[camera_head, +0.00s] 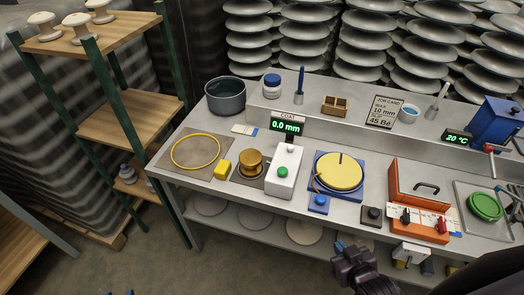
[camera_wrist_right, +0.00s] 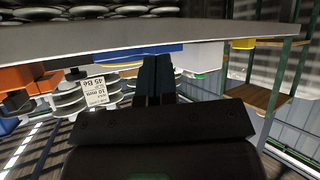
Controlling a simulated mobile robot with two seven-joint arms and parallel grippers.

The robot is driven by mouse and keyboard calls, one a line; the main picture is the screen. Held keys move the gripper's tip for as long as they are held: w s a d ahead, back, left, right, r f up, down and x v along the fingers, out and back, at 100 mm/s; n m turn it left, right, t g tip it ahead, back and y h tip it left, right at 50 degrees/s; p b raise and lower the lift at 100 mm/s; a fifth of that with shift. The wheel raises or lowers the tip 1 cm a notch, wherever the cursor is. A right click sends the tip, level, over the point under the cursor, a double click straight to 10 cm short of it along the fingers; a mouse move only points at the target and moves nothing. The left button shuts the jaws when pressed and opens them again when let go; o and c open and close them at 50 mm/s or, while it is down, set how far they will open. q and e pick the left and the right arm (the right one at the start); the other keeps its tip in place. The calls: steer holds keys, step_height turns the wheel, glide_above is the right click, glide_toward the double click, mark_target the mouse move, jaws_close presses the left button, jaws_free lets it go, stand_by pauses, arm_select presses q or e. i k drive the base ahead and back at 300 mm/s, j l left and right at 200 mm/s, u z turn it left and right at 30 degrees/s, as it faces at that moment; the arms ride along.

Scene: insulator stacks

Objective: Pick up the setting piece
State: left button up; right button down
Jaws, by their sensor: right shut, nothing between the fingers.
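No piece carries a readable name as the setting piece. A gold spool-shaped piece (camera_head: 251,163) stands on a dark pad at the bench's left half, beside the white coat gauge (camera_head: 285,172); I cannot tell if it is the one. My right gripper (camera_head: 341,247) hangs in front of the bench's front edge, right of and apart from that piece. Its fingers (camera_wrist_right: 158,75) are shut together and empty in the wrist view, which looks upside down. Only blue tips at the bottom edge of the head view, probably my left gripper (camera_head: 120,293), show.
A yellow block (camera_head: 222,169) and a yellow ring (camera_head: 195,150) lie left of the gold piece. A yellow disc (camera_head: 338,172) sits on a blue base, with an orange box (camera_head: 418,200) to its right. A shelf rack (camera_head: 120,115) stands left of the bench.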

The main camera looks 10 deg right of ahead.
mark_target(251, 159)
steer(key=i+j, duration=0.1)
steer(key=j, duration=0.25)
steer(key=i+j, duration=0.1)
steer(key=j, duration=0.25)
steer(key=i+j, duration=0.15)
steer(key=j, duration=0.2)
steer(key=i+j, duration=0.1)
steer(key=j, duration=0.3)
steer(key=j+z, duration=0.35)
steer(key=i+j+z, duration=0.1)
steer(key=z, duration=0.25)
steer(key=i+z, duration=0.15)
steer(key=z, duration=0.35)
steer(key=i+z, duration=0.15)
steer(key=z, duration=0.3)
steer(key=i+j, duration=0.15)
